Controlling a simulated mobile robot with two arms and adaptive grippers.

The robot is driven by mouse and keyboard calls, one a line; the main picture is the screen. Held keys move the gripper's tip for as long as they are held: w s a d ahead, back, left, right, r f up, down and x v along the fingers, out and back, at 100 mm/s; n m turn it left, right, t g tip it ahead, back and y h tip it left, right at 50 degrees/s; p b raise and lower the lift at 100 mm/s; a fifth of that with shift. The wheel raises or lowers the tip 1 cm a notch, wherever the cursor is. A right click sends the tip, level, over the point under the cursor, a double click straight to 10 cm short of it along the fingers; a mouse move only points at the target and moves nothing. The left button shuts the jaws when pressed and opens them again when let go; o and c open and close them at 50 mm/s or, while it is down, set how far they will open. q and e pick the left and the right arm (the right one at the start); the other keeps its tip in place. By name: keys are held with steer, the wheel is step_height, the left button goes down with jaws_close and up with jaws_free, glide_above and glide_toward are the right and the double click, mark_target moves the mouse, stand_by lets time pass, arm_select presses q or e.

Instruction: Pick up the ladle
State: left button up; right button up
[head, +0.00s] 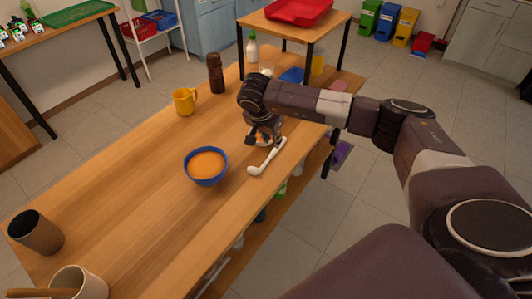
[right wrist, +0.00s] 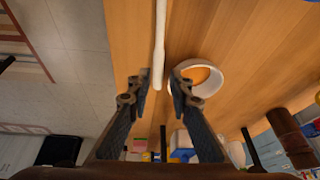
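The white ladle (head: 268,157) lies on the wooden table near its right edge, beside my right gripper (head: 262,137). In the right wrist view its long pale handle (right wrist: 160,42) runs down from the top edge, and its end lies in line with the gap between the fingertips. The right gripper (right wrist: 161,80) is open, one finger on each side of that gap, and I see no grip on the handle. My left gripper is not in view.
A white bowl with orange contents (right wrist: 213,74) is close to the right finger. A blue bowl of orange food (head: 206,166) stands left of the ladle. A yellow mug (head: 184,102) and brown grinder (head: 215,73) stand farther back. The table's middle front is clear.

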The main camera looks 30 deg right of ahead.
mark_target(274, 150)
steer(key=shift+d+f, duration=0.15)
steer(key=shift+f, duration=0.35)
steer(key=shift+s+f, duration=0.15)
steer(key=shift+f, duration=0.05)
steer(key=p+x, duration=0.1)
steer(key=x, duration=0.3)
steer(key=shift+f+p, duration=0.25)
steer(key=shift+p, duration=0.15)
steer(key=shift+f, duration=0.2)
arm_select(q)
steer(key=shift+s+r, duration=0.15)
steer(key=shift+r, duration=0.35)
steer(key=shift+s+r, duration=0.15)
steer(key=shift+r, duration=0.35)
arm_select(e)
steer(key=shift+c, duration=0.4)
jaws_close()
